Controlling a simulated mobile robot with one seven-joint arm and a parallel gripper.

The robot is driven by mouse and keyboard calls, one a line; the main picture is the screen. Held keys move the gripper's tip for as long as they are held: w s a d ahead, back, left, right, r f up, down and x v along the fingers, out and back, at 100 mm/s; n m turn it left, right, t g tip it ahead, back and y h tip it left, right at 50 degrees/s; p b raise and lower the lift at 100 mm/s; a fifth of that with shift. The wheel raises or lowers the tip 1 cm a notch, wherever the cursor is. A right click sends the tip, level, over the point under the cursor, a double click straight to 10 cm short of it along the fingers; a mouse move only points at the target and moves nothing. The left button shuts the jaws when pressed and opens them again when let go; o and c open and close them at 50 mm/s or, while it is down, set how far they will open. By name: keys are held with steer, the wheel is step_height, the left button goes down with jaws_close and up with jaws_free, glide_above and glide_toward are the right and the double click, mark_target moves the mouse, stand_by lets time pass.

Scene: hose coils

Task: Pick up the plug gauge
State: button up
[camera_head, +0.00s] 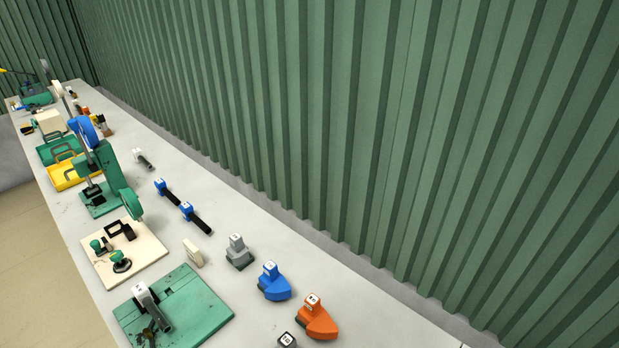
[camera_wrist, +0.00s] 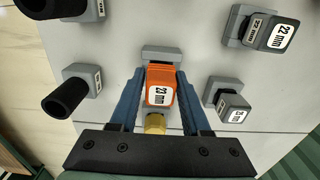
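In the wrist view, an orange block (camera_wrist: 160,88) with a white "22 mm" label sits between the two blue fingers of my gripper (camera_wrist: 162,82). A brass-coloured cylinder (camera_wrist: 155,124) shows just below it, and a grey block (camera_wrist: 161,52) shows behind it. This orange piece may be the plug gauge, but the label alone does not confirm it. The fingers lie close along both sides of the block. I cannot tell whether they press on it. My gripper is not visible in the head view.
Grey blocks with black cylinders (camera_wrist: 68,97) stand to the left, and labelled grey pieces (camera_wrist: 272,33) to the right. In the head view, a long bench (camera_head: 370,315) runs along a green corrugated wall (camera_head: 400,120). It holds blue and orange labelled pieces (camera_head: 317,319) and a green board (camera_head: 195,300).

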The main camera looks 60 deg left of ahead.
jaws_close()
steer(key=shift+r, duration=0.1)
